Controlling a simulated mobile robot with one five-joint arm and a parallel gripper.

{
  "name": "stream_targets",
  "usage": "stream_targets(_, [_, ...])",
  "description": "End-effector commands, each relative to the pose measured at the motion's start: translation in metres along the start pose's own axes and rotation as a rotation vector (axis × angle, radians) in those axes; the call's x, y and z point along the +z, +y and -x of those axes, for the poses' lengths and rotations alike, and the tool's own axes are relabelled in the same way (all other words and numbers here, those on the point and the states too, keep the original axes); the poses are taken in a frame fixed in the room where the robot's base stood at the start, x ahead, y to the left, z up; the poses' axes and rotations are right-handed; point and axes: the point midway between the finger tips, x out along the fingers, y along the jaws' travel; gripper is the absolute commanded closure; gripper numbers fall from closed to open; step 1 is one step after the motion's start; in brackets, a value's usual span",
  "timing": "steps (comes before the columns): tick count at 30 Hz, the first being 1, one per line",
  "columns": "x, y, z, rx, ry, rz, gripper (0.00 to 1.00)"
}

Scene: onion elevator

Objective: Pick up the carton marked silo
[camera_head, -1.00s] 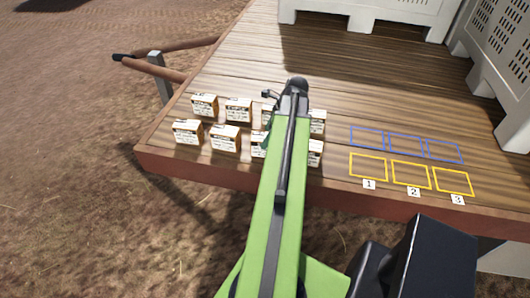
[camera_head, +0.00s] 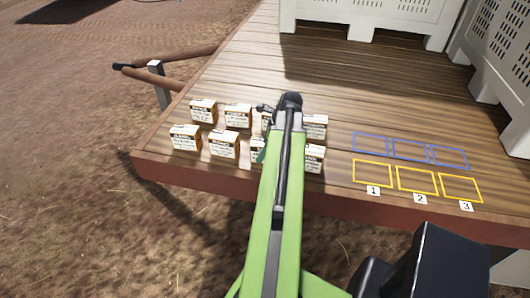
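Several small white-and-brown cartons stand in two rows on the wooden platform (camera_head: 335,85). In the back row are a far-left carton (camera_head: 203,111), a second carton (camera_head: 238,116) and a right-end carton (camera_head: 315,126). In the front row are a far-left carton (camera_head: 186,138), a second carton (camera_head: 224,144) and a right-end carton (camera_head: 314,158). The labels are too small to read, so I cannot tell which is marked silo. My green arm crosses the rows and partly hides the cartons between. My gripper (camera_head: 266,108) is at the arm's far end, mostly hidden; its fingers are unclear.
Blue outlined boxes (camera_head: 410,150) and yellow outlined boxes (camera_head: 417,180) numbered 1 to 3 lie empty on the right. White crates (camera_head: 365,18) stand at the back and right (camera_head: 500,75). A brown rail (camera_head: 170,58) sticks out at the left. The platform's middle is clear.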

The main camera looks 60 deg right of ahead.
Motion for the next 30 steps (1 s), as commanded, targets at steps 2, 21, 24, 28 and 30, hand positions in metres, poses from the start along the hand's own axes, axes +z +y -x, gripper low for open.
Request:
stream_targets(2, [-0.0009, 0.0, -0.002, 0.0, 0.0, 0.0, 0.2])
stream_targets(21, [-0.0009, 0.0001, -0.0024, 0.0, 0.0, 0.0, 0.61])
stream_targets(24, [-0.0009, 0.0001, -0.0024, 0.0, 0.0, 0.0, 0.74])
stream_targets(28, [-0.0008, 0.0002, -0.0025, 0.0, 0.0, 0.0, 0.91])
stream_targets(30, [-0.0008, 0.0002, -0.0025, 0.001, 0.0, 0.0, 1.0])
